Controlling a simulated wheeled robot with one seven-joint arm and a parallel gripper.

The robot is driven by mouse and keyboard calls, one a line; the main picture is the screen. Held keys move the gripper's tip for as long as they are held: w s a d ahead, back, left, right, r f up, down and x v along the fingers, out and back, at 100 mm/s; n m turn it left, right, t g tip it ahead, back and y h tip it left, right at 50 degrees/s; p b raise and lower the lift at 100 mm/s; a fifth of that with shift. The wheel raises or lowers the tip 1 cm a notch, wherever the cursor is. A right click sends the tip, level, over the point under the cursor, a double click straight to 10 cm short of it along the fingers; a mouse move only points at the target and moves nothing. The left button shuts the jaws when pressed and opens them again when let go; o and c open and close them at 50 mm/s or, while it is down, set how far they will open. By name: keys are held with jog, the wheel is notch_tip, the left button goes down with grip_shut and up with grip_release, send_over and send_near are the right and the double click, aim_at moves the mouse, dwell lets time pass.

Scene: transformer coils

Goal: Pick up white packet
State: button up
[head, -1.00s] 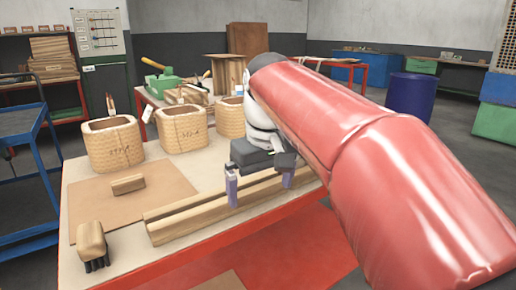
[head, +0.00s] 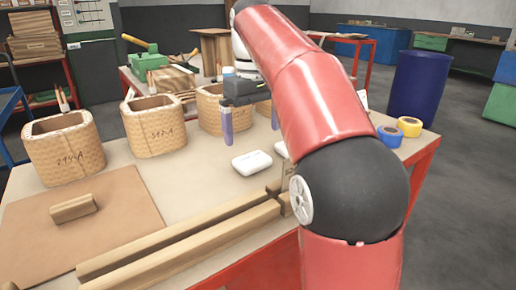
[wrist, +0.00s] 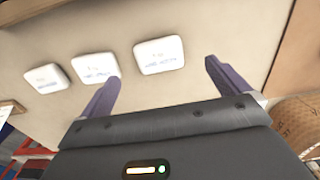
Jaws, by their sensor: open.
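White packets lie on the pale table top. In the head view one white packet (head: 252,163) lies flat in front of my gripper (head: 251,118), and a second (head: 281,150) is partly hidden by my red arm. The wrist view shows three in a row: a left packet (wrist: 48,78), a middle packet (wrist: 96,68) and a right packet (wrist: 160,54), each with small print. My gripper (wrist: 162,72) is open and empty, its two purple fingers pointing at the table. In that view the right packet appears between and beyond the fingertips, apart from them.
Woven coils (head: 62,147) stand along the table's back left. Long wooden bars (head: 190,240) lie along the front edge, and a wooden block (head: 74,207) rests on a brown board (head: 110,240). Blue tape (head: 390,136) and yellow tape (head: 409,126) are at the right.

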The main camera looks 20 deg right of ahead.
aim_at(252, 158)
jog(key=shift+w+d+f+b, duration=0.3)
jog(key=shift+w+f, duration=0.25)
jog(key=shift+w, duration=0.15)
jog(key=f, duration=0.2)
jog(key=f+b, duration=0.1)
jog(key=f, duration=0.3)
jog(key=shift+s+a+f+b, duration=0.15)
jog(key=shift+a+f+b, duration=0.15)
jog(key=shift+b, duration=0.05)
jog(key=c, duration=1)
jog(key=shift+r, duration=0.15)
notch_tip(252, 158, up, 10)
jog(key=shift+d+f+p, duration=0.1)
jog(key=shift+p, duration=1.15)
